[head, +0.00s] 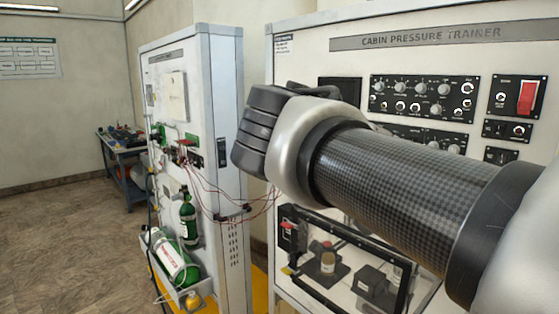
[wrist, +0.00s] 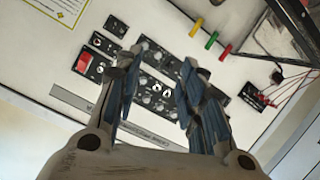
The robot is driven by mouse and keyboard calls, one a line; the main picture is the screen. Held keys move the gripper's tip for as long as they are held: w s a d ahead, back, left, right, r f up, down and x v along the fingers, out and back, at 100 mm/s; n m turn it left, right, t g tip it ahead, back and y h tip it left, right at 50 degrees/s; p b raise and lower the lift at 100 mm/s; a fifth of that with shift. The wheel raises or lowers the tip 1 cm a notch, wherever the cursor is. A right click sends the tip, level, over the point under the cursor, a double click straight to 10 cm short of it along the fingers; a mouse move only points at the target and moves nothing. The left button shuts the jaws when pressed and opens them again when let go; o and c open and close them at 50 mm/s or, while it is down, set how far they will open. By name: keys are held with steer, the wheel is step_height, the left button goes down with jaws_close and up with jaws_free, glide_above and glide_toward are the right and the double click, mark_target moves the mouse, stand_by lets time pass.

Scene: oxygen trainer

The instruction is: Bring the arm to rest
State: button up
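My arm reaches in from the right edge of the head view, in front of the cabin pressure trainer (head: 430,42), a tall white cabinet with black control panels. Behind the fingers the trainer's front face shows turned over, with a knob panel (wrist: 157,92) and a red switch (wrist: 83,62). I cannot tell the distance from the fingers to the panel.
A second white cabinet (head: 222,100) stands to the left, with green oxygen bottles (head: 188,220) and loose red wires. A blue workbench (head: 125,150) stands farther back. The floor (head: 60,240) at the left is clear. Green, red and yellow plugs (wrist: 211,40) stick out in the wrist view.

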steer(key=s+d+f+n+g+y, duration=0.1)
steer(key=s+f+n+y, duration=0.1)
steer(key=s+f, duration=0.35)
steer(key=s+d+f+n+g+y, duration=0.1)
steer(key=s+f+g+y, duration=0.15)
steer(key=f, duration=0.65)
steer(key=s+a+f+n+y, duration=0.1)
steer(key=s+a+f+y, duration=0.2)
steer(key=s+f, duration=0.3)
steer(key=s+a+f+n+y, duration=0.2)
steer(key=s+a+f, duration=0.3)
steer(key=f, duration=0.5)
steer(key=shift+s+a+g+y, duration=0.3)
steer(key=shift+s+g+y, duration=0.05)
steer(key=shift+s+y, duration=0.55)
steer(key=shift+c, duration=0.4)
